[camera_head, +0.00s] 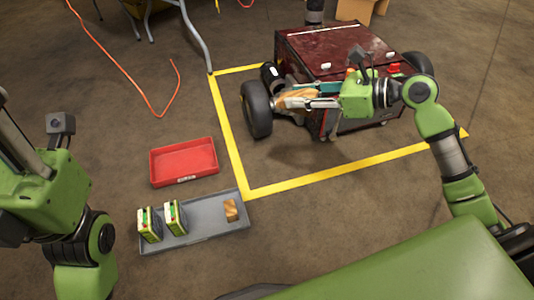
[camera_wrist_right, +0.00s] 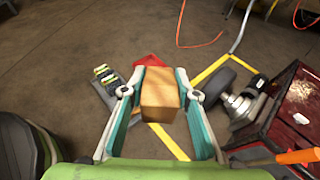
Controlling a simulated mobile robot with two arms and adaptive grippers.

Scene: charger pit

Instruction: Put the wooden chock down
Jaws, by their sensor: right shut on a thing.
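My right gripper (camera_head: 297,97) is shut on the wooden chock (camera_head: 299,99) and holds it in front of the dark red vehicle, close by its black wheel. In the right wrist view the chock (camera_wrist_right: 160,93) is a light brown block between the teal-lined fingers (camera_wrist_right: 155,100). Another small wooden block (camera_head: 231,210) lies at the right end of the grey tray (camera_head: 205,229) on the floor. My left gripper's green housing (camera_head: 42,190) shows at the left edge; its fingers cannot be made out.
The dark red vehicle (camera_head: 335,49) with black wheels (camera_head: 256,109) stands within yellow floor tape (camera_head: 232,140). An empty-looking red tray (camera_head: 184,162) lies behind the grey tray, which holds two green-and-white packs (camera_head: 150,225). An orange cable (camera_head: 130,75) crosses the floor. Floor inside the tape's front corner is clear.

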